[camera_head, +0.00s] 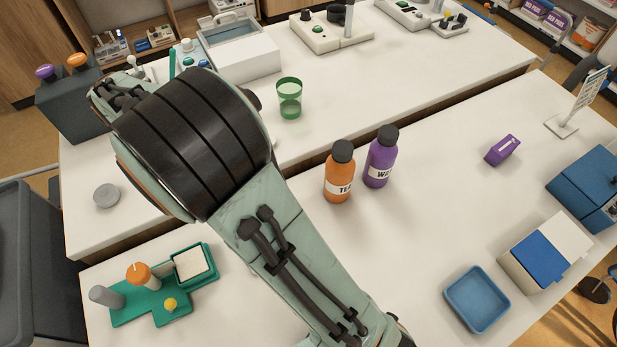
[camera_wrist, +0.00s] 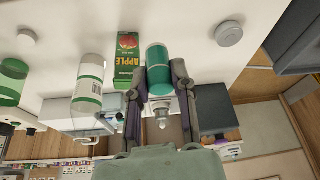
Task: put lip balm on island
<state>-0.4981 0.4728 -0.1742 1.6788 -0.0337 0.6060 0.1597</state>
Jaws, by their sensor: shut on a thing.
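My gripper (camera_wrist: 160,84) is shut on a teal cylinder (camera_wrist: 157,57) with a pale lower part, held between its two dark fingers in the wrist view. I see no readable label on it, so I cannot tell for sure that it is the lip balm. In the head view my arm hides the gripper and what it holds. Two white-topped counters show there, a back one (camera_head: 400,75) and a front one (camera_head: 420,225), with a narrow gap between them. I cannot tell which is the island.
An apple carton (camera_wrist: 127,55) and a clear bottle (camera_wrist: 88,85) stand close beside the gripper. A green cup (camera_head: 289,98) is on the back counter. Orange (camera_head: 339,175) and purple (camera_head: 380,160) bottles, a blue tray (camera_head: 477,299) and a green holder (camera_head: 150,302) occupy the front counter; its middle is clear.

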